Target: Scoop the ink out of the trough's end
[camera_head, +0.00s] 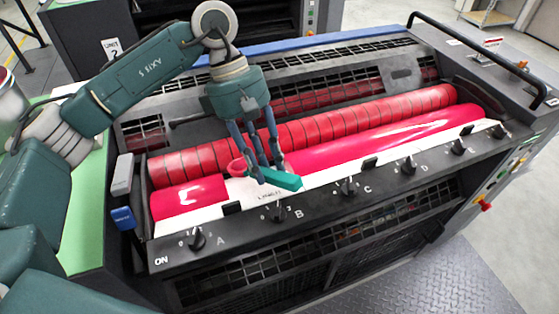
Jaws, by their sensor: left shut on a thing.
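My left gripper (268,170) points down over the ink trough, left of its middle. It is shut on a tool with a green handle (281,179), which lies tilted between the fingers. A small reddish, bowl-like part (237,168) shows just left of the fingers; I cannot tell for sure whether it is the tool's head. Glossy magenta-red ink (370,140) spreads along the trough (335,170) in front of a banded red roller (335,127). More ink (188,197) lies at the trough's left end. The fingers hide part of the trough. My right gripper is not in view.
Black knobs, one of them (348,186) at mark C, line the dark front panel (320,197). A blue block (122,216) stands at the trough's left end. A black handrail (475,45) runs along the right side. The metal floor plate (430,275) in front is clear.

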